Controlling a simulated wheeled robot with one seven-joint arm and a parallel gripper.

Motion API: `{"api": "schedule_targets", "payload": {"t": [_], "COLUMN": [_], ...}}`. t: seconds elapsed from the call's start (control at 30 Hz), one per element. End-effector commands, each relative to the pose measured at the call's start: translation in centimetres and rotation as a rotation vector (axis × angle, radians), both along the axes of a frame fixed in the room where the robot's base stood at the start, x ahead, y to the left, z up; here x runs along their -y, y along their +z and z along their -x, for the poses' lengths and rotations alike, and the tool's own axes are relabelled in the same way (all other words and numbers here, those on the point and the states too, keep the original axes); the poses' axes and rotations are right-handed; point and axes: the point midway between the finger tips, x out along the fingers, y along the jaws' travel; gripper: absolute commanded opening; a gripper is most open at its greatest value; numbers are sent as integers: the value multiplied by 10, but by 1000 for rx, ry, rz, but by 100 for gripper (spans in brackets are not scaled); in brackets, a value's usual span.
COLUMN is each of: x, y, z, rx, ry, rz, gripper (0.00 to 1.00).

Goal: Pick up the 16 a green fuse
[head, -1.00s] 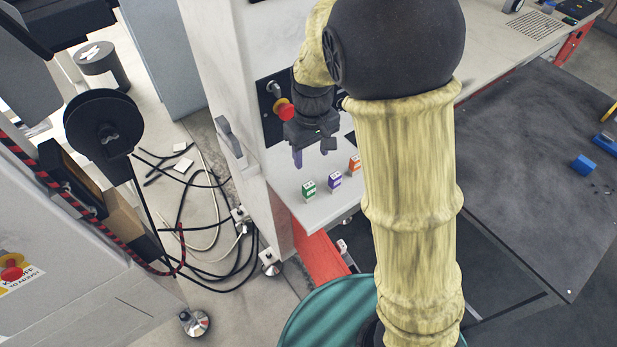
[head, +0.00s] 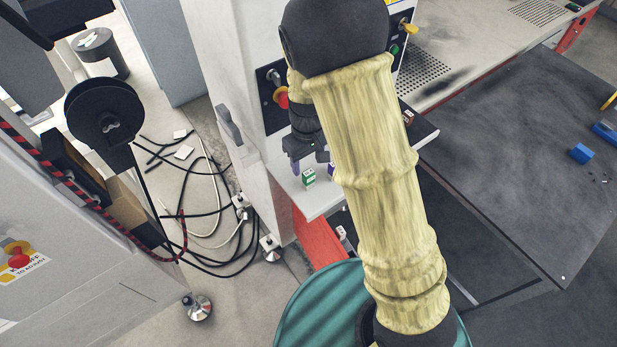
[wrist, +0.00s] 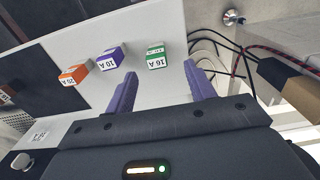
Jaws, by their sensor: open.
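The green 16 A fuse (wrist: 156,59) stands on the pale shelf, with its white label facing the wrist camera. It also shows in the head view (head: 309,177), just right of my gripper's visible finger. My gripper (wrist: 161,92) is open and empty. In the wrist view its purple fingers reach toward the green fuse, which appears between and beyond their tips. In the head view my gripper (head: 306,166) is over the shelf, partly covered by my arm.
A purple 10 A fuse (wrist: 107,63) stands left of the green one, close to the left finger. An orange fuse (wrist: 75,74) stands farther left. The shelf (head: 312,205) ends at an open edge, with cables (head: 205,205) on the floor beyond.

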Motion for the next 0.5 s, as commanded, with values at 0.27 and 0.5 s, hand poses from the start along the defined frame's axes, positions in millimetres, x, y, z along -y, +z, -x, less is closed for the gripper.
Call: {"api": "schedule_targets", "payload": {"t": [0.27,0.5], "x": [1,0], "y": [-35,-36], "z": [0,0], "rx": [-1,1], "ry": [0,0], "rz": [1,0], "gripper": [55,55]}}
